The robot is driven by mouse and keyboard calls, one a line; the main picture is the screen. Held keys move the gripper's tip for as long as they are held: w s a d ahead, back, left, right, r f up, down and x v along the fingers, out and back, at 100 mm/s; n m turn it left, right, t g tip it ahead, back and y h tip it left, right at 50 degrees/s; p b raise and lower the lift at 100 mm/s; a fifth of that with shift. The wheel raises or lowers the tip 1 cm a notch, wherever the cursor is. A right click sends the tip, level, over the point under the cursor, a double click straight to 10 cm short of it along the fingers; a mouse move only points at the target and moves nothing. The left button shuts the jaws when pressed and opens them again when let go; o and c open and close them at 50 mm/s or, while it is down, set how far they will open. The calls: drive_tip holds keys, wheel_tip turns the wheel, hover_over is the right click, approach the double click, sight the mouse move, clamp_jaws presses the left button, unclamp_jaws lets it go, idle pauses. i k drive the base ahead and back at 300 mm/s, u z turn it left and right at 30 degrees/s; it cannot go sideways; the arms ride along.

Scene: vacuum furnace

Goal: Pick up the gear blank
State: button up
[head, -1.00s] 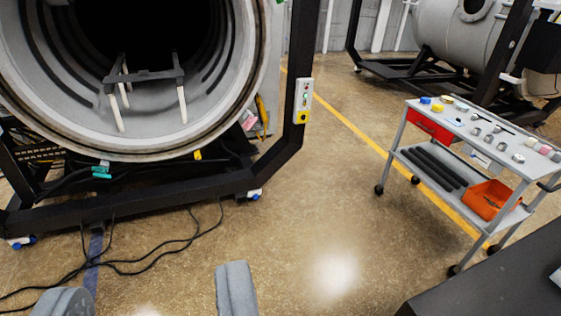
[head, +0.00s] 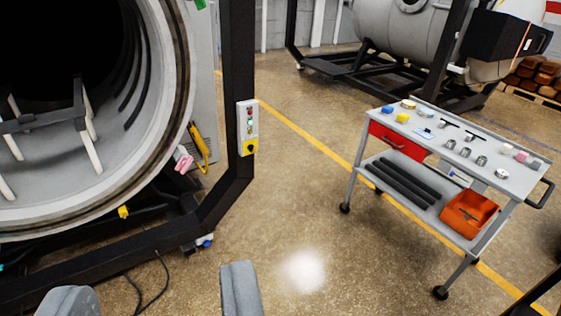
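Several small metal pieces stand on the top of a grey cart (head: 400,133) at the right. They include a cylinder (head: 465,152), another cylinder (head: 481,160) and a short ring-like piece (head: 501,173). They are too small for me to tell which one is the gear blank. My gripper (head: 155,296) is at the bottom left of the view, its two grey fingers wide apart with nothing between them. It is well away from the cart, with floor between.
The furnace's open round mouth (head: 160,100) and dark frame (head: 215,205) stand at the left, with a control box (head: 247,128) on the post. The cart's lower shelf holds dark bars (head: 405,185) and an orange bin (head: 468,212). Floor before the cart is clear.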

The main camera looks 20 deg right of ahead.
sight(503, 174)
drive_tip(key=z, duration=0.25)
drive_tip(key=i, duration=1.3)
drive_tip(key=z, duration=0.7)
drive_tip(key=i, duration=1.45)
drive_tip(key=z, duration=0.65)
drive_tip(key=i, duration=1.15)
drive_tip(key=z, duration=0.3)
